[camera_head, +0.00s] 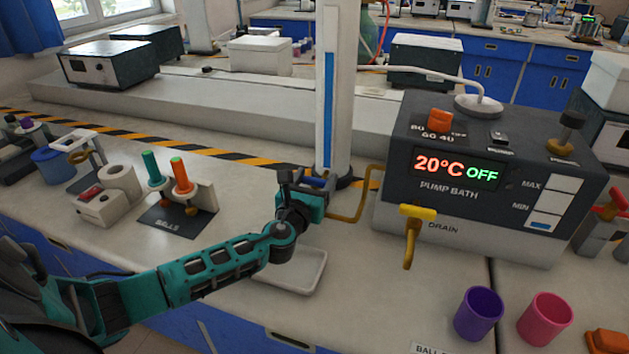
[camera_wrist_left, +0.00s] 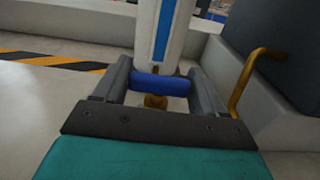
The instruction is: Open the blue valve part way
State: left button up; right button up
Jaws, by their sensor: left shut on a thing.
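The blue valve handle (camera_wrist_left: 160,84) lies level across the space between the fingers of my left gripper (camera_wrist_left: 158,86) in the left wrist view. A brass stem (camera_wrist_left: 155,102) shows under it. In the head view, the left gripper (camera_head: 303,181) is at the foot of the white column (camera_head: 339,90) with the blue strip, shut on the handle (camera_head: 316,183). The gripper hides much of the handle there. A bent brass pipe (camera_head: 359,200) comes out just right of it. My right gripper is not in view.
The pump bath (camera_head: 460,235) stands close on the right, with a yellow drain handle (camera_head: 418,211) at its front. A white tray (camera_head: 296,272) lies below my left wrist. A stand with green and orange handles (camera_head: 205,200) is to the left. Purple (camera_head: 478,313) and pink (camera_head: 546,318) cups stand front right.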

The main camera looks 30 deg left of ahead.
pick_arm(q)
jog(key=shift+r+n+g+y+p, duration=0.1)
jog(key=shift+n+g+y+p, duration=0.3)
jog(key=shift+n+y+p, duration=0.6)
jog(key=n+g+y, duration=0.1)
jog(key=n+y, duration=0.1)
jog(key=y, duration=0.1)
jog(key=shift+d+g, duration=0.1)
jog(key=shift+g, duration=0.2)
jog(key=n+g+y, duration=0.2)
jog(key=y, duration=0.1)
jog(key=shift+n+g+y+b, duration=0.4)
jog(key=shift+n+g+y, duration=1)
jog(key=shift+g, duration=0.6)
jog(key=o, duration=1)
jog(key=shift+c, duration=0.2)
